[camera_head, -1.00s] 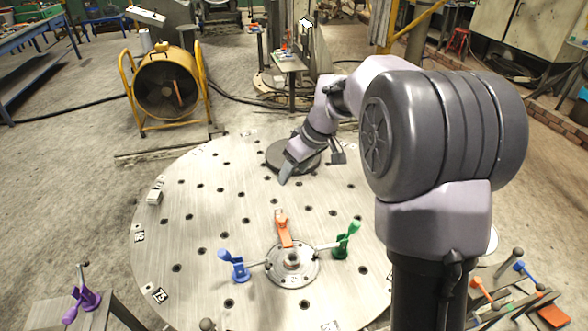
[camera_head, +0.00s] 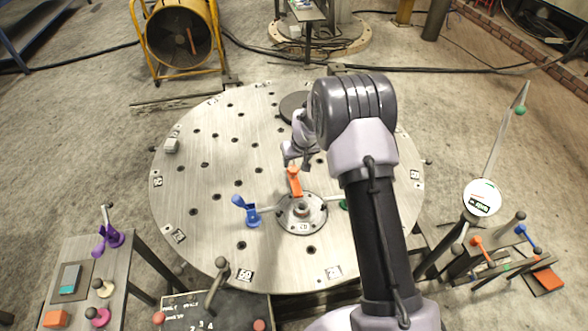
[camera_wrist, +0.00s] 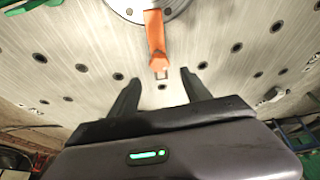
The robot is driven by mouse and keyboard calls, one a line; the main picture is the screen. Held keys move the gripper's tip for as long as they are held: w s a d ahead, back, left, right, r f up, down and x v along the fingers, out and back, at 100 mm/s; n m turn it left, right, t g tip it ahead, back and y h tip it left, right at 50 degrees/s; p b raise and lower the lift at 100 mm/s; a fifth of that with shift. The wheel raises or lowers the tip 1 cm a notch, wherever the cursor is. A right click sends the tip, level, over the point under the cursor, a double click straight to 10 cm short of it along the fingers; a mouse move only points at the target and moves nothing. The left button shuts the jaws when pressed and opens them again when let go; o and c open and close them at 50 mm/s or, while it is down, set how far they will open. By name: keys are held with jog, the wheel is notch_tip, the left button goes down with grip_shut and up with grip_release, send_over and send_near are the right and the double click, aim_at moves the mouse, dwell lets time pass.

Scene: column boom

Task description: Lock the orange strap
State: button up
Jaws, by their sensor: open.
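The orange strap (camera_head: 295,182) stands at the far side of a round metal hub (camera_head: 302,213) on the big round table. In the wrist view the orange strap (camera_wrist: 155,38) reaches from the hub (camera_wrist: 146,6) at the top edge towards my gripper, with a small metal loop at its near end. My gripper (camera_head: 297,163) is just beyond the strap in the head view. In the wrist view my gripper (camera_wrist: 160,78) has its two dark fingers apart, the strap's end in front of the gap. Nothing is between the fingers.
A blue clamp (camera_head: 246,211) sits left of the hub, and a green one (camera_head: 344,204) is mostly hidden behind my arm. A dark disc (camera_head: 293,106) lies farther back. The left part of the perforated table (camera_head: 205,150) is mostly clear.

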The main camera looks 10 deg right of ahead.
aim_at(293, 168)
jog(key=b+x, duration=0.1)
jog(key=x, duration=0.6)
jog(key=shift+w+f, duration=0.2)
jog(key=shift+f, duration=0.15)
grip_shut()
